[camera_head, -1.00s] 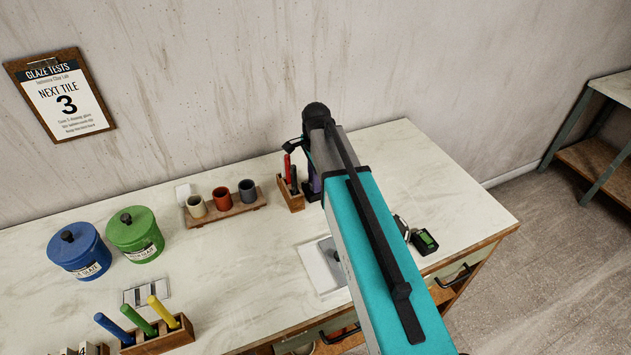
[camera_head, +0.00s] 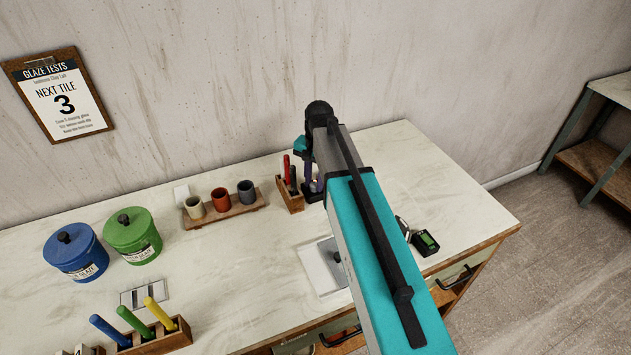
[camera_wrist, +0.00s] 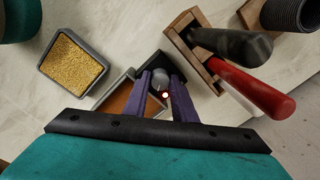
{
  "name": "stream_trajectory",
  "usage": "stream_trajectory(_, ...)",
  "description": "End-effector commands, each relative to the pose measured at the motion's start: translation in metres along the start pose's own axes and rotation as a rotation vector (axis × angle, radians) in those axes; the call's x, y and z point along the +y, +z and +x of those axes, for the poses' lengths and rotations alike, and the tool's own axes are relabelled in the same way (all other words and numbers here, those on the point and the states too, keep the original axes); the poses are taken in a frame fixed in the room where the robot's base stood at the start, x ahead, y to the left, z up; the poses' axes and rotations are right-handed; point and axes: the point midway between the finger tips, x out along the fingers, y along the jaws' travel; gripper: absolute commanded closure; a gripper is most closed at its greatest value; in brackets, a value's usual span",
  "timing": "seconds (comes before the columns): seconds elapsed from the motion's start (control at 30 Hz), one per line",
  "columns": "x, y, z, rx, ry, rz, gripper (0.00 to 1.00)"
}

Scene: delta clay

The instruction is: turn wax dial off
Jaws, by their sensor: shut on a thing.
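The wax dial (camera_wrist: 158,82) is a small grey rounded knob on a dark unit with a brown-filled tray (camera_wrist: 117,100) beside it, seen in the wrist view. A small light glows red and white just below the knob. My gripper (camera_wrist: 160,86) has its two purple fingers on either side of the knob and is shut on it. Which way the dial points cannot be told. In the head view my gripper (camera_head: 314,184) shows only as a bit of purple at the bench's back; my arm hides most of the wax unit.
A wooden holder (camera_wrist: 182,28) with a red-handled and a dark-handled tool stands close to the right of my fingers. A grey tray (camera_wrist: 93,88) with a yellow sponge lies to the left. Cups on a wooden rack (camera_head: 243,208) stand further left on the bench.

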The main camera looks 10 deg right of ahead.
Motion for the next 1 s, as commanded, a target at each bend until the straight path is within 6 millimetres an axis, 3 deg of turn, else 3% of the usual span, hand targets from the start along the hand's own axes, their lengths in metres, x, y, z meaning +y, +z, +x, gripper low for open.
stream_trajectory(0.47, -0.0013, -0.0008, -0.0011, 0.001, -0.004, -0.02, 0.98)
stream_trajectory(0.5, -0.0013, -0.0008, -0.0011, 0.001, -0.004, -0.02, 0.72)
stream_trajectory(0.6, -0.0011, -0.0007, -0.0009, 0.001, -0.003, -0.019, 0.57)
stream_trajectory(1.0, 0.0013, -0.0007, 0.0, -0.001, 0.002, -0.017, 0.57)
